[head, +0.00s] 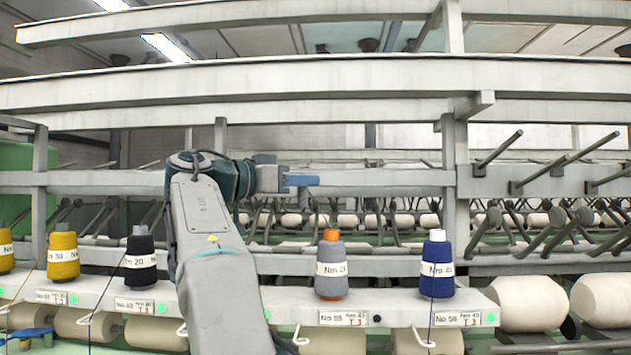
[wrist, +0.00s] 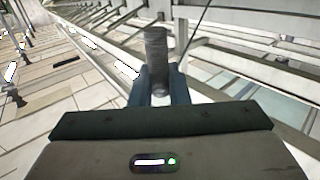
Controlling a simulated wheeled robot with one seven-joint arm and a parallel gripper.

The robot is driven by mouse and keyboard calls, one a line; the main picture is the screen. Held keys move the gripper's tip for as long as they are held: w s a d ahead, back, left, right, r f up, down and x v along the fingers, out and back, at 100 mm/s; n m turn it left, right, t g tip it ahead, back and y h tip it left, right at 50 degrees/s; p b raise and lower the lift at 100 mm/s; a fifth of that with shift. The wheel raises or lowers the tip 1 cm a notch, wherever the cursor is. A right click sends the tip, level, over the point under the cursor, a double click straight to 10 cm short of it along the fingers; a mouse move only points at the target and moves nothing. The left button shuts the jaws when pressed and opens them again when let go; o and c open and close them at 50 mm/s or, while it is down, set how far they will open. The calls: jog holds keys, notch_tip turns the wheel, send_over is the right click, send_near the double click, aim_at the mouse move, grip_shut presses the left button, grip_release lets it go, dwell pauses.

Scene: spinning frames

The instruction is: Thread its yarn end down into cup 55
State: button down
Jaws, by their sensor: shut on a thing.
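My gripper (head: 300,181) is raised in front of the frame, above the shelf of bobbins and left of the grey bobbin. In the wrist view its blue fingers (wrist: 158,92) are shut on a grey ribbed cylinder (wrist: 157,48); I cannot tell whether it carries a yarn end. A thin dark line runs near it. On the shelf (head: 290,298) stands a grey bobbin (head: 332,268) with an orange tip and a white label. No hanging strand shows on it. The tag below it (head: 343,318) is too small to read surely. Cup 55 cannot be made out.
A blue bobbin (head: 437,268) stands to the right, with a strand hanging down. A black bobbin (head: 140,258) and a yellow bobbin (head: 63,255) stand to the left. My arm hides part of the shelf. Bare pegs (head: 500,150) jut out at upper right. Large cream rolls (head: 530,303) lie below.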

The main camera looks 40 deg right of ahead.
jog(key=s+a+f+b, duration=0.25)
jog(key=f+b, duration=0.25)
jog(key=f, duration=0.5)
jog(key=s+a+f+b, duration=0.1)
jog(key=a+f+b, duration=0.25)
jog(key=f, duration=0.65)
jog(key=s+a+f+b, duration=0.2)
jog(key=f+b, duration=0.3)
jog(key=f, duration=0.5)
jog(key=w+d+f+b, duration=0.1)
jog(key=w+f+b, duration=0.3)
jog(key=f+b, duration=0.65)
jog(key=w+d, duration=0.4)
jog(key=d, duration=0.2)
jog(key=shift+s+a+f+b, duration=0.2)
jog(key=shift+s+a+b, duration=0.85)
jog(key=shift+b, duration=0.35)
jog(key=shift+s+a+f+b, duration=0.15)
jog(key=shift+s+a+b, duration=0.85)
jog(key=shift+b, duration=0.35)
jog(key=shift+s+d, duration=0.1)
jog(key=shift+d, duration=0.05)
